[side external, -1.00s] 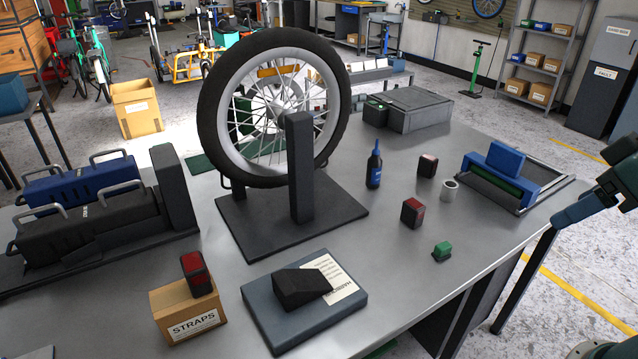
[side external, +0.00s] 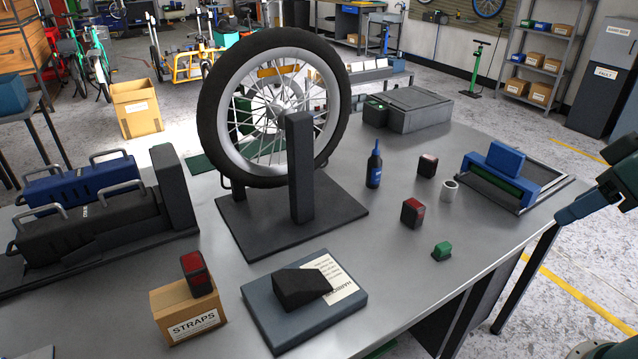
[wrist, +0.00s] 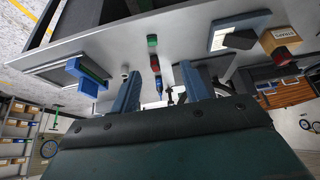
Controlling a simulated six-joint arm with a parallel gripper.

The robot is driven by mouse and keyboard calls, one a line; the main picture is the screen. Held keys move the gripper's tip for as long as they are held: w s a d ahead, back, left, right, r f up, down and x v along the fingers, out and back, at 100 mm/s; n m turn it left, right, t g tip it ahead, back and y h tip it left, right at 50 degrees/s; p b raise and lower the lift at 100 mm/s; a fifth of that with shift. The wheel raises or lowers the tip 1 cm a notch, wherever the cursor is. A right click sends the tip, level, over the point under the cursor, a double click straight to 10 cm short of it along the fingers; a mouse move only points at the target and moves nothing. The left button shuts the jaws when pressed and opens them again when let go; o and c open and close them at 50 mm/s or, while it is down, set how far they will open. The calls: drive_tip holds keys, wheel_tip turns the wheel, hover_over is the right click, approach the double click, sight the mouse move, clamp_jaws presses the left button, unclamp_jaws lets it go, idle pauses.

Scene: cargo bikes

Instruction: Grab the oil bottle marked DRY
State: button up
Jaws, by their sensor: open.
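A dark blue bottle (side external: 374,168) with a narrow neck and a blue label stands upright on the grey bench, right of the wheel stand; the label's word is too small to read. I see no other bottle on the bench. In the wrist view the bottle (wrist: 158,83) shows small, between my fingers in the picture but well beyond them. My gripper (wrist: 160,69) is open and empty, with two blue fingers apart. In the side view my arm is at the right edge, clear of the bottle and past the bench's right edge.
Near the bottle stand black-and-red lights (side external: 411,213), a white cup-like cylinder (side external: 450,190) and a small green block (side external: 442,251). A wheel (side external: 214,140) in a stand rises to the left. A blue-topped fixture (side external: 507,163) is at the right. The front right bench surface is clear.

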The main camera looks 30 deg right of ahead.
drive_tip(key=w+d+r+n, duration=0.1)
drive_tip(key=w+r, duration=0.2)
drive_tip(key=w, duration=0.9)
drive_tip(key=w+d+r, duration=0.1)
drive_tip(key=w+r, duration=0.1)
drive_tip(key=w, duration=0.9)
drive_tip(key=w+d+f, duration=0.2)
drive_tip(key=w+f, duration=0.1)
drive_tip(key=w, duration=0.4)
drive_tip(key=w+d+f, duration=0.2)
drive_tip(key=w+f, duration=0.1)
drive_tip(key=w, duration=0.4)
drive_tip(key=w+d+f+n+y, duration=0.1)
drive_tip(key=w+d+f, duration=0.2)
drive_tip(key=w, duration=0.4)
drive_tip(key=shift+f, duration=0.6)
drive_tip(key=shift+w+f, duration=0.1)
drive_tip(key=x, duration=0.8)
